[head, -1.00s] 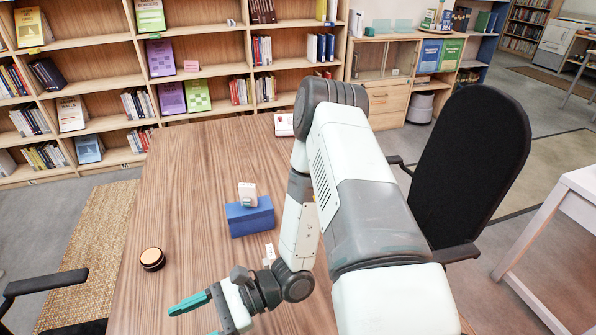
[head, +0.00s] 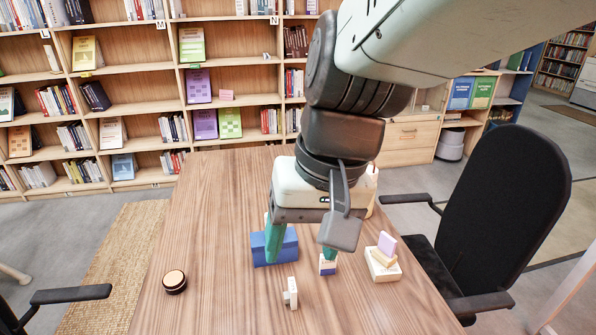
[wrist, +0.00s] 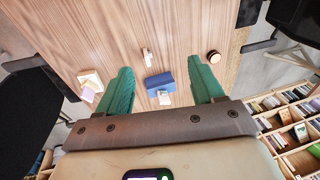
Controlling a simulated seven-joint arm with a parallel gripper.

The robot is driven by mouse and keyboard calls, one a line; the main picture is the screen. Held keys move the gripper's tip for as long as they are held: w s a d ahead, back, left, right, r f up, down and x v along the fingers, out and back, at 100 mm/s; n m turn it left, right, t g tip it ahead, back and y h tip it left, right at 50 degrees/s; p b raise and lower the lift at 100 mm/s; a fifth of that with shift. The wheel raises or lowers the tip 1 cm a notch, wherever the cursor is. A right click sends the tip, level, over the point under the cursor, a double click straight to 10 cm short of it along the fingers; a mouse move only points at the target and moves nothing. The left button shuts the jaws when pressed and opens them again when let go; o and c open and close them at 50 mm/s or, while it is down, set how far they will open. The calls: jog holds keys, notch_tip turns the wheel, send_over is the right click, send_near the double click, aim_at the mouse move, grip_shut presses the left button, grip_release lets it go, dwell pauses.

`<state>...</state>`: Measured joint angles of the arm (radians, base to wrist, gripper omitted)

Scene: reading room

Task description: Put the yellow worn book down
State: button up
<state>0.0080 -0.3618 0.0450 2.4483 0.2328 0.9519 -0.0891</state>
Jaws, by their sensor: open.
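My gripper (head: 300,250) is open above the wooden table, teal fingers pointing down. Its spread fingers also show in the wrist view (wrist: 160,68), with nothing held between them. I cannot tell for sure which thing is the yellow worn book. A yellow-covered book (head: 85,52) faces out on the back shelves, far from the gripper. On the table, right of the gripper, a pale yellowish block (head: 384,257) lies in a small stack, under a purple block (head: 387,243) and on a cream one (head: 383,272). The stack shows at left in the wrist view (wrist: 90,77).
A blue box (head: 290,250) stands behind the fingers. A small white object (head: 291,293), a cream-and-blue block (head: 327,267) and a round dark tin (head: 174,281) are on the table (head: 225,215). Black chairs flank it. The table's left and far parts look mostly clear.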

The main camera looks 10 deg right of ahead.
jog(key=s+d+r+t+h, duration=0.2)
jog(key=d+r+t, duration=0.2)
jog(key=r, duration=0.2)
jog(key=shift+s+d+r, duration=0.15)
jog(key=shift+s+r, duration=0.1)
jog(key=shift+s, duration=0.05)
dwell(0.8)
